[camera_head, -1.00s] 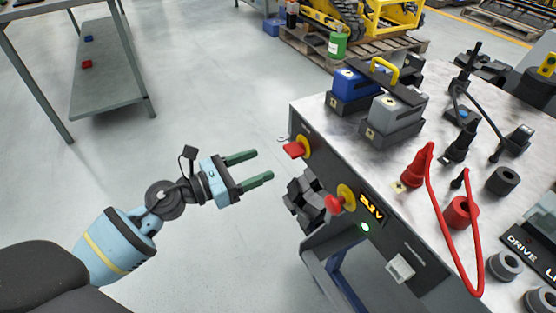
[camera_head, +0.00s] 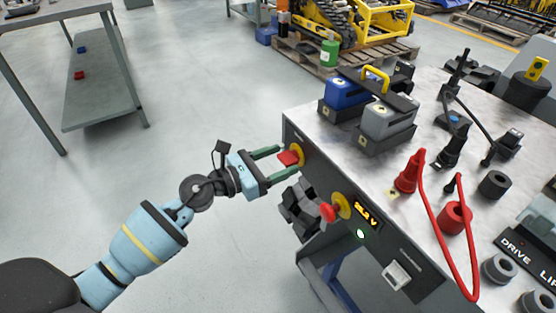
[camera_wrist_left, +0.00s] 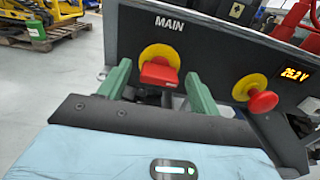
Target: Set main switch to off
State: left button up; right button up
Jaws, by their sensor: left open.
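The main switch (camera_head: 289,158) is a red handle on a yellow round plate on the dark front panel of the bench. In the left wrist view the red handle (camera_wrist_left: 158,73) sits under the word MAIN and lies roughly level. My left gripper (camera_head: 279,161) is open, with its two green fingers on either side of the red handle. In the left wrist view one finger is left of the handle and one right, with gaps visible. Contact with the handle cannot be made out. My right gripper is not in view.
A red mushroom button (camera_head: 328,212) on a yellow plate is close to the switch, beside a lit display (camera_head: 366,215) reading about 25.2 V. A blue block (camera_head: 347,90), a grey block (camera_head: 388,120) and a red cable (camera_head: 440,230) are on the bench top.

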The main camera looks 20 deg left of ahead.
pick_arm(q)
jog(key=c, duration=1)
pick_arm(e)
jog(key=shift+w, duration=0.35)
